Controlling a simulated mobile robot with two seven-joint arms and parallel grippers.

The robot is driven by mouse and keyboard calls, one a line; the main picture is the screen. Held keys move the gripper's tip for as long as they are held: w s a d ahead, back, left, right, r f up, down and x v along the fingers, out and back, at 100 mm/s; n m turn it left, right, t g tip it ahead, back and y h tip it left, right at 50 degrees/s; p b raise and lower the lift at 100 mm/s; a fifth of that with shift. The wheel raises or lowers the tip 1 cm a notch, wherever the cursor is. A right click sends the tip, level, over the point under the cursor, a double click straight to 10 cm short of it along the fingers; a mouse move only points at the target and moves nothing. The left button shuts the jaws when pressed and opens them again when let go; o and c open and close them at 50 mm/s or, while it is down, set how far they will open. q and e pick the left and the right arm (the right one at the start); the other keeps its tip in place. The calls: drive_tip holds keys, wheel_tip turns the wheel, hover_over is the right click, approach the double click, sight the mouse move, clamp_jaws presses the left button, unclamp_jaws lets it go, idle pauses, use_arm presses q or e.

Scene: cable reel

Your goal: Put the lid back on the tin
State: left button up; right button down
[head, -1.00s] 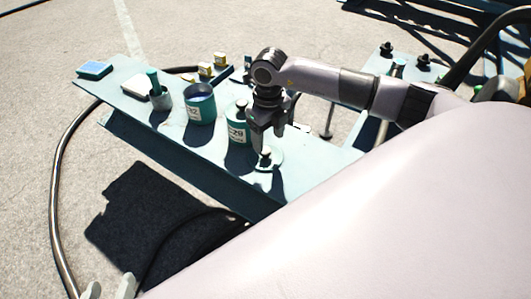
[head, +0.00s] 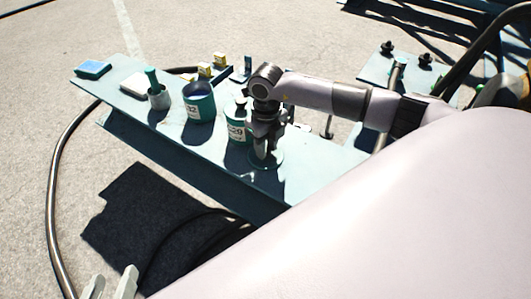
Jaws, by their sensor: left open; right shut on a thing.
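An open teal tin with a dark interior (head: 199,106) and a white label stands on the pale teal beam. To its right is a second labelled tin (head: 237,128) with a dark knob on top. A flat round teal lid (head: 264,166) lies on the beam right of both tins. My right gripper (head: 264,154) points down and is shut on the lid's knob, which the fingers mostly hide. The lid appears to rest on the beam. My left gripper (head: 111,283) is open and empty at the bottom left, away from the beam.
A cup with a green-handled tool (head: 157,97), a white block (head: 134,85) and a blue pad (head: 94,68) are further left on the beam. Small yellow boxes (head: 212,66) stand behind the tins. A cable (head: 54,200) lies on the ground.

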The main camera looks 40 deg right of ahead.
use_arm(q)
drive_tip(key=shift+s+a+r+m+y+p, duration=0.1)
drive_tip(key=shift+s+a+y+p, duration=0.2)
drive_tip(key=shift+a+p, duration=0.5)
drive_tip(key=shift+s+a+r+m+y+p, duration=0.1)
drive_tip(key=shift+s+a+y+p, duration=0.15)
drive_tip(key=shift+a+y+p, duration=0.5)
drive_tip(key=shift+s+a+m+y+p, duration=0.1)
drive_tip(key=shift+s+a+p, duration=0.25)
drive_tip(key=shift+p, duration=0.75)
use_arm(e)
wheel_tip(320, 180, up, 20)
use_arm(q)
drive_tip(key=shift+w, duration=0.1)
use_arm(e)
drive_tip(key=s+a+n, duration=0.3)
drive_tip(key=a+n, duration=0.1)
drive_tip(key=n, duration=1.3)
drive_tip(key=s+a+n, duration=0.3)
drive_tip(key=a+n, duration=0.1)
drive_tip(key=n, duration=1.3)
drive_tip(key=shift+a+r, duration=0.3)
drive_tip(key=shift+r, duration=0.1)
